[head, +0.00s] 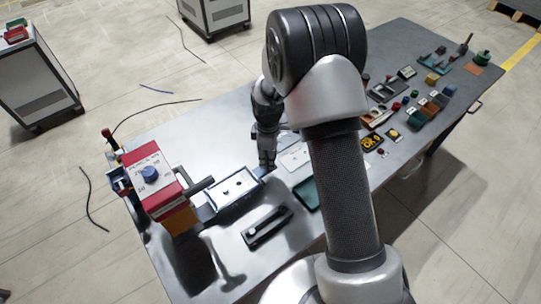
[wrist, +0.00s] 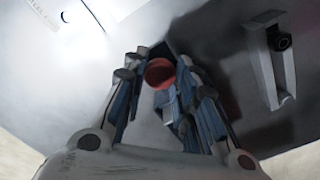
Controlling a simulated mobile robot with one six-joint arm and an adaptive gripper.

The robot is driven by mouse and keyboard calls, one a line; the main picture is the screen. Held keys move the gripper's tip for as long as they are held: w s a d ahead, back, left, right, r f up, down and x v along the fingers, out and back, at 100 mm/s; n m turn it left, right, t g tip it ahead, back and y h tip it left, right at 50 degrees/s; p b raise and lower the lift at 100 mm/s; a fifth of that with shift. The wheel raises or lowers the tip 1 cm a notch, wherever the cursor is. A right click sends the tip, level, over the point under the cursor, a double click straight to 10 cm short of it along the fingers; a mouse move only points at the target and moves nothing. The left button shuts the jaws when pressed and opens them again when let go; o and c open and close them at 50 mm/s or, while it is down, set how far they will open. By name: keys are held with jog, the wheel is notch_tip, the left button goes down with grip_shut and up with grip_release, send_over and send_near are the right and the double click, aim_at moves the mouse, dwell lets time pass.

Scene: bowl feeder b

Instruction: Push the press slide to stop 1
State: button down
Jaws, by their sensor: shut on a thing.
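A white-topped slide unit in a dark frame (head: 237,190), with small dark marks on its top, lies on the table beside the red press-like box (head: 150,172). I cannot tell for sure which part of it is the press slide. My gripper (head: 267,166) points down at the unit's right end. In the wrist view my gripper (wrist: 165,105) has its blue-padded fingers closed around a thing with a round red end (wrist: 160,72). Most of that thing is hidden between the fingers. Stop 1 cannot be made out.
A black slotted fixture (head: 267,226) lies in front of the slide unit and also shows in the wrist view (wrist: 270,65). A teal tray (head: 305,194) and a white plate (head: 295,157) lie nearby. Several small parts and bins (head: 422,112) fill the table's far right.

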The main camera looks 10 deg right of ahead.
jog(key=s+a, duration=0.2)
jog(key=a, duration=0.2)
jog(key=s+a, duration=0.2)
jog(key=a, duration=0.3)
jog(key=s+a, duration=0.2)
jog(key=a, duration=0.3)
jog(key=shift+a, duration=0.15)
jog(key=c, duration=1.2)
grip_release()
jog(key=shift+c, duration=0.2)
jog(key=shift+r, duration=0.1)
notch_tip(320, 180, up, 12)
